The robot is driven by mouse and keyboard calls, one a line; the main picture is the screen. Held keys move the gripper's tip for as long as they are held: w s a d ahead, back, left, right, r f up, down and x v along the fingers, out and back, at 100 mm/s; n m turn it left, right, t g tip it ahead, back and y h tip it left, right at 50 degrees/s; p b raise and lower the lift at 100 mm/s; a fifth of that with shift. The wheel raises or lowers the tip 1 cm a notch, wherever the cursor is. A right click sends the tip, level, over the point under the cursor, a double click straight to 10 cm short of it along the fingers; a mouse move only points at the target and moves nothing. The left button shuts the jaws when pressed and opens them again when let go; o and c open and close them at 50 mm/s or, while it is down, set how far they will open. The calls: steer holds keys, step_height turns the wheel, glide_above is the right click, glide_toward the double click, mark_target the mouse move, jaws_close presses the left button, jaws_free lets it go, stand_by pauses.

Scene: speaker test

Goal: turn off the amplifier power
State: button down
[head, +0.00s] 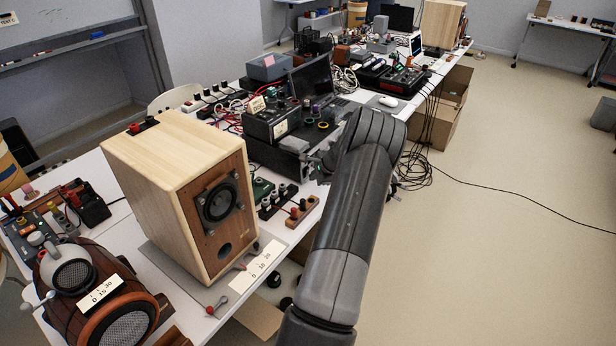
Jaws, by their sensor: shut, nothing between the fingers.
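A black box-shaped unit (292,144), which looks like the amplifier, stands near the table's right edge behind the wooden speaker. Its power switch cannot be made out. My arm reaches up from the bottom and bends left toward this unit. My gripper (322,167) is at the unit's right front, partly hidden by my own arm, shut and empty. A small green light shows close to the fingers. I cannot tell whether the fingers touch the unit.
A wooden speaker (185,190) stands left of my arm. A meter box (271,122), a laptop (311,78) and a white mouse (388,101) are near the unit. Cables (428,130) hang off the table's edge. The floor on the right is mostly clear.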

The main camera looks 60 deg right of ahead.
steer(key=shift+s+r, duration=0.1)
steer(key=shift+s, duration=0.45)
steer(key=shift+s, duration=0.1)
steer(key=shift+s+r, duration=0.2)
steer(key=shift+s, duration=1)
steer(key=shift+s+r, duration=0.15)
steer(key=shift+s, duration=1.05)
steer(key=shift+w, duration=0.1)
